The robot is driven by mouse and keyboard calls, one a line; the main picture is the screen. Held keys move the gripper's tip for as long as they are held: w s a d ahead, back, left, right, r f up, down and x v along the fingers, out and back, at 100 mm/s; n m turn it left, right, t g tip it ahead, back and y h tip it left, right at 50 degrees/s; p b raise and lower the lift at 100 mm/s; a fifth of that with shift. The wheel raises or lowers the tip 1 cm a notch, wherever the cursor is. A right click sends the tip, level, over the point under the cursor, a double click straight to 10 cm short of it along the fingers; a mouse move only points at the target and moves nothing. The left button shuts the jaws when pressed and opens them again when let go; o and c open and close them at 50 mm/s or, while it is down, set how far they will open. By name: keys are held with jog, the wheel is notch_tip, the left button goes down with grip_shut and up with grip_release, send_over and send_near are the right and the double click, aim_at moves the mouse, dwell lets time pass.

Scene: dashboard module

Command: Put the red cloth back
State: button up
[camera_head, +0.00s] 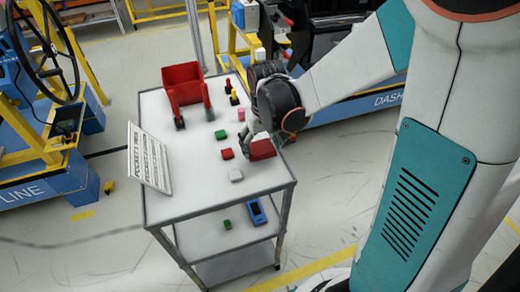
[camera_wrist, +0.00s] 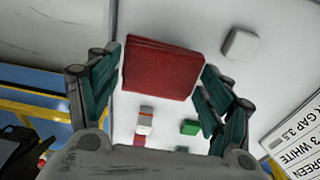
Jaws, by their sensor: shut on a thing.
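The red cloth (camera_head: 262,149) is a flat, folded-looking red piece at the right edge of the cart top. In the wrist view the cloth (camera_wrist: 160,70) lies between the two green fingers of my gripper (camera_wrist: 162,82). The fingers are at its left and right sides, and my gripper is shut on it. In the head view my gripper (camera_head: 254,143) is low over the right side of the cart, partly covering the cloth. I cannot tell whether the cloth touches the surface.
The cart top (camera_head: 190,195) also holds a red bin (camera_head: 183,88), a smaller red piece (camera_head: 227,154), a green block (camera_head: 221,134), a white block (camera_head: 236,175) and a leaning label board (camera_head: 149,158). The front left of the top is clear. A blue item (camera_head: 257,212) lies on the shelf below.

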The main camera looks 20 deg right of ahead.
aim_at(262, 149)
notch_tip(262, 149, down, 3)
jog(key=shift+f+b, duration=0.1)
jog(key=shift+b, duration=0.4)
jog(key=shift+c, duration=0.4)
jog(key=o, duration=1)
notch_tip(262, 149, up, 12)
jog(key=s+f+p, duration=0.1)
jog(key=p, duration=0.3)
jog(key=shift+s+r+t, duration=0.95)
jog(key=shift+s+r, duration=0.7)
jog(key=shift+s, duration=0.6)
jog(key=shift+s+r+t, duration=1)
jog(key=shift+s+r, duration=0.7)
jog(key=shift+s, duration=0.6)
jog(key=shift+s+r+t, duration=0.95)
jog(key=shift+s+r, duration=0.7)
jog(key=shift+s, duration=0.6)
